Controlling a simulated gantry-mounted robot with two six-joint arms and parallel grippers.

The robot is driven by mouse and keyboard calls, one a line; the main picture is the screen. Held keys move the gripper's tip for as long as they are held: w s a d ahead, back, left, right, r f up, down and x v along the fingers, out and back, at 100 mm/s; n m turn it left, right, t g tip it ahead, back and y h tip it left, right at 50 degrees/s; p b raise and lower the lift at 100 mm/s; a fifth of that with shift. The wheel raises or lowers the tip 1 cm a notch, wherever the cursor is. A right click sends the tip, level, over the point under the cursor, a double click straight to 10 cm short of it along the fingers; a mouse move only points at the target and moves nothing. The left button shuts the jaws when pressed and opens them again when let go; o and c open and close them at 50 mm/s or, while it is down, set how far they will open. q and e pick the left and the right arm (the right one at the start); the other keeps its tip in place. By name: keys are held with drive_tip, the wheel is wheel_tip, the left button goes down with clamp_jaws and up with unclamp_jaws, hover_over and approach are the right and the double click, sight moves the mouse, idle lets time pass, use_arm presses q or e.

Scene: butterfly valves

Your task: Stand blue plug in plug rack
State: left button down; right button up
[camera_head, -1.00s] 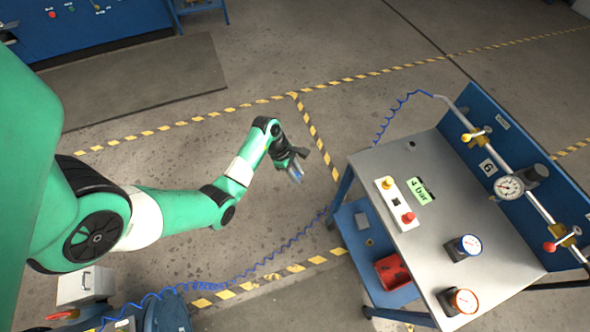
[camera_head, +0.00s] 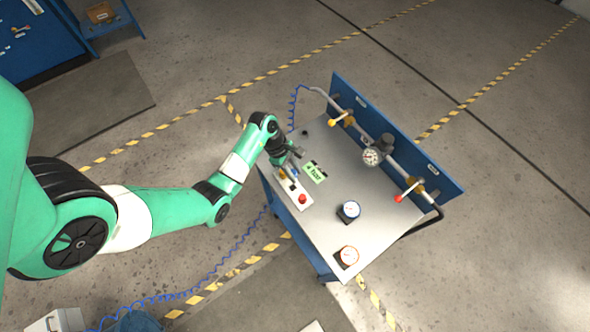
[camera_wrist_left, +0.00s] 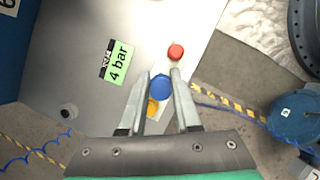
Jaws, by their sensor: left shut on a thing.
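My left gripper (camera_head: 294,158) is over the near left side of the grey bench top, by the control box. In the left wrist view its two fingers are shut on the blue plug (camera_wrist_left: 160,88), whose round blue end shows between the fingertips. I cannot tell how high the plug is above the bench. A small grey round piece with a dark hole (camera_wrist_left: 68,110) is on the bench top to the left in the wrist view; I cannot tell whether it is the plug rack. My right gripper is not in view.
The control box with a red button (camera_wrist_left: 175,52) and a yellow button (camera_wrist_left: 152,106) lies under the gripper. A green "4 bar" label (camera_head: 314,172) is beside it. Two gauges, blue (camera_head: 348,211) and orange (camera_head: 347,257), stand nearer. A pipe with valves runs along the blue back panel (camera_head: 388,128).

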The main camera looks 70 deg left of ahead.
use_arm(q)
drive_tip(key=shift+s+f+b, duration=0.15)
drive_tip(key=shift+f+b, duration=0.2)
drive_tip(key=b, duration=0.6)
hover_over(298, 189)
drive_tip(key=s+a, duration=0.1)
wheel_tip(298, 189, down, 5)
drive_tip(key=shift+s, duration=0.1)
drive_tip(key=shift+f, duration=0.75)
drive_tip(key=shift+f+p, duration=0.2)
drive_tip(key=shift+p, duration=0.35)
drive_tip(key=shift+f+b, duration=0.3)
drive_tip(key=shift+f, duration=0.65)
idle(1.4)
drive_tip(key=shift+c, duration=0.3)
unclamp_jaws()
drive_tip(key=shift+r, duration=0.1)
